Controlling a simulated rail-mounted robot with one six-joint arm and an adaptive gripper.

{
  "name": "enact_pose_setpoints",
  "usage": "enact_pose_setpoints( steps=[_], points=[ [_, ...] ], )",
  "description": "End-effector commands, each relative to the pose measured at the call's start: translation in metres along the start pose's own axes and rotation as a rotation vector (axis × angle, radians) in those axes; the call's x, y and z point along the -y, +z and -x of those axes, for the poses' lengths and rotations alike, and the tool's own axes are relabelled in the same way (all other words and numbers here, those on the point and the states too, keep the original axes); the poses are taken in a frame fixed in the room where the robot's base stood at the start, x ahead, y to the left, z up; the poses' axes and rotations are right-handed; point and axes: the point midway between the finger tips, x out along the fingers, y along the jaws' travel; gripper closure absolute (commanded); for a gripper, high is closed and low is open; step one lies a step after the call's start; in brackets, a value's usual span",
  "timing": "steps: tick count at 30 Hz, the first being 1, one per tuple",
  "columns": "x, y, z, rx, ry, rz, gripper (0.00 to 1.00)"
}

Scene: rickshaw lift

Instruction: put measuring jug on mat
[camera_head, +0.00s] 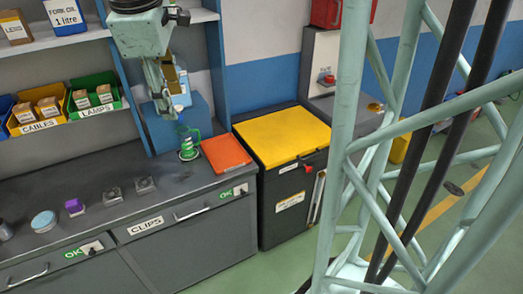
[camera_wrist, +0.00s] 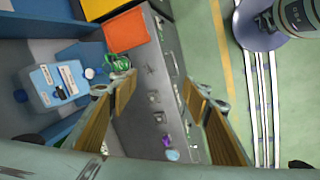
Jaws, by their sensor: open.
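A small clear-and-green item that looks like the measuring jug (camera_head: 188,147) stands on the dark grey bench, just left of the mat. It also shows in the wrist view (camera_wrist: 118,62), by the left fingertip. The mat (camera_head: 226,154) is a flat orange-red square at the right end of the bench, and it appears bare; it also shows in the wrist view (camera_wrist: 125,31). My gripper (camera_head: 176,108) is above and slightly left of the jug, pointing down. In the wrist view my gripper (camera_wrist: 160,90) is open, with nothing between its fingers.
A blue container (camera_wrist: 58,82) with white labels stands behind the jug. Several small items, including a purple one (camera_head: 74,206) and a pale blue round one (camera_head: 43,221), line the bench. A yellow-topped cabinet (camera_head: 285,133) stands right of it. Shelves with bins (camera_head: 94,95) are at left.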

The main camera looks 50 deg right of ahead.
Motion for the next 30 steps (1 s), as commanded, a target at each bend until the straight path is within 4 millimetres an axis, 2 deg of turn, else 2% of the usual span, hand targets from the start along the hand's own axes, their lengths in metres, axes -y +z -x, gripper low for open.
enact_pose_setpoints(
  steps=[1,9,30],
  points=[
    [0.008,0.006,0.014,-0.015,0.01,-0.027,0.56],
    [0.05,0.03,0.041,-0.047,-0.002,-0.177,0.56],
    [0.165,0.09,0.084,-0.128,-0.056,-0.543,0.56]
  ],
)
